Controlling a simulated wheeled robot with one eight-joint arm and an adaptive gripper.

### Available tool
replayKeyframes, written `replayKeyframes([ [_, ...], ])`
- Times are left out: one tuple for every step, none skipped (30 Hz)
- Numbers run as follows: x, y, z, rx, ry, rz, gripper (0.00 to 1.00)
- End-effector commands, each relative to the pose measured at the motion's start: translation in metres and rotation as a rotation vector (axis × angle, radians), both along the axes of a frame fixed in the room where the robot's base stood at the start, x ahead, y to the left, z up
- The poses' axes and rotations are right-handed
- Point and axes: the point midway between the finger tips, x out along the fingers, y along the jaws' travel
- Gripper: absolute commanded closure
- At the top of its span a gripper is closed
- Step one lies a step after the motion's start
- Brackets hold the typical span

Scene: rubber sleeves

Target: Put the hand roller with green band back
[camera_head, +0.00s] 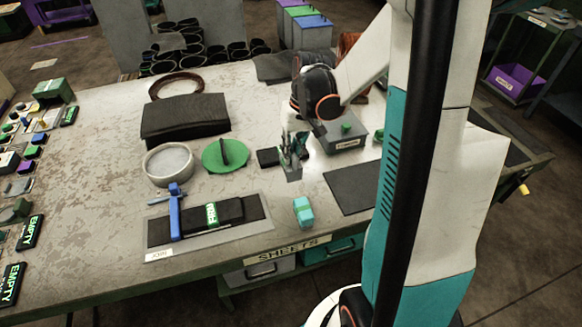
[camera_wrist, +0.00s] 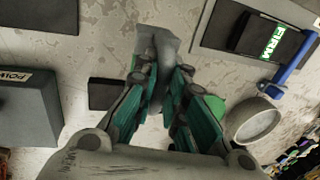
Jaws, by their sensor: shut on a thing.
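My gripper (camera_head: 292,152) is above the middle of the table, its fingers pointing down. In the wrist view its teal-padded fingers (camera_wrist: 163,95) are shut on a grey tool (camera_wrist: 156,45) with a wider, flared end. This tool also shows below the fingers in the head view (camera_head: 293,174). No green band can be made out on it, so I cannot tell whether it is the hand roller. A small black pad (camera_head: 268,157) lies bare just left of the gripper; it also shows in the wrist view (camera_wrist: 104,94).
A green disc with a dark handle (camera_head: 217,163) and a grey bowl (camera_head: 168,176) stand left. A blue tool (camera_head: 175,215) lies across a black sheet marked FIRM. A turquoise block (camera_head: 303,212) is in front. A grey box (camera_head: 345,146) and a dark mat (camera_head: 352,188) are right.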

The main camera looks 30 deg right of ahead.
Motion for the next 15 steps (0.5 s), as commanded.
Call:
replayKeyframes([
  [0.0,0.0,-0.004,0.0,0.0,0.0,1.0],
  [0.0,0.0,-0.005,0.0,0.0,0.0,1.0],
  [0.0,0.0,-0.006,0.0,0.0,0.0,1.0],
  [0.0,0.0,-0.008,0.0,0.0,0.0,1.0],
  [0.0,0.0,-0.01,0.0,0.0,0.0,1.0],
  [0.0,0.0,-0.015,0.0,0.0,0.0,1.0],
  [0.0,0.0,-0.019,0.0,0.0,0.0,1.0],
  [0.0,0.0,-0.023,0.0,0.0,0.0,1.0],
  [0.0,0.0,-0.03,0.0,0.0,0.0,1.0],
  [0.0,0.0,-0.035,0.0,0.0,0.0,1.0],
  [0.001,0.0,-0.039,0.0,0.0,0.0,1.0],
  [0.0,0.0,-0.044,0.0,0.0,0.0,1.0],
  [0.0,0.0,-0.047,0.0,0.0,0.0,1.0],
  [0.0,0.0,-0.048,0.0,0.0,0.0,1.0],
  [0.0,0.0,-0.048,0.0,0.0,0.0,1.0],
])
